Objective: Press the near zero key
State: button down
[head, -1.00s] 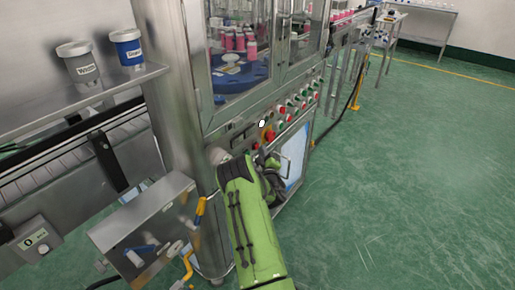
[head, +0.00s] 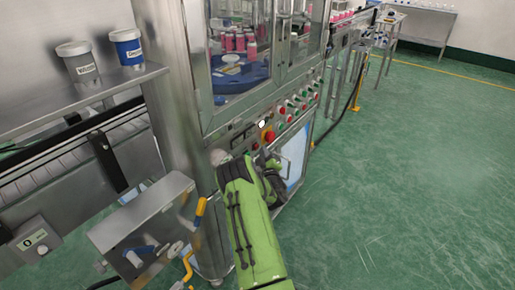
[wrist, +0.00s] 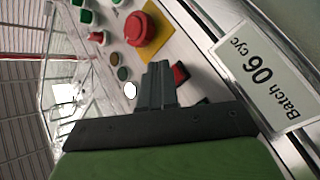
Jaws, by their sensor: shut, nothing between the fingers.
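My gripper (wrist: 157,85) is shut and empty, with its fingers pointing at the machine's button panel (wrist: 205,80). In the head view my gripper (head: 264,160) is at the lower left part of that panel, partly hidden by my green arm. A small red key (wrist: 180,74) shows just right of the fingertips in the wrist view, close to a display reading "Batch 06 cyc" (wrist: 266,80). I cannot read a zero on this key, and cannot tell whether the fingers touch it. A dark piece right of the fingers is partly hidden.
A red mushroom button (wrist: 139,29) on a yellow plate sits near the fingers, with green and red buttons (wrist: 83,15) beyond. A box marked "0" (head: 36,241) stands at lower left. A steel box (head: 145,225) stands left of my arm. Floor at right is clear.

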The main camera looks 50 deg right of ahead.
jog(key=shift+s, duration=0.3)
jog(key=s, duration=0.1)
jog(key=s+p, duration=0.1)
jog(key=s, duration=0.3)
jog(key=shift+d, duration=0.3)
dwell(0.5)
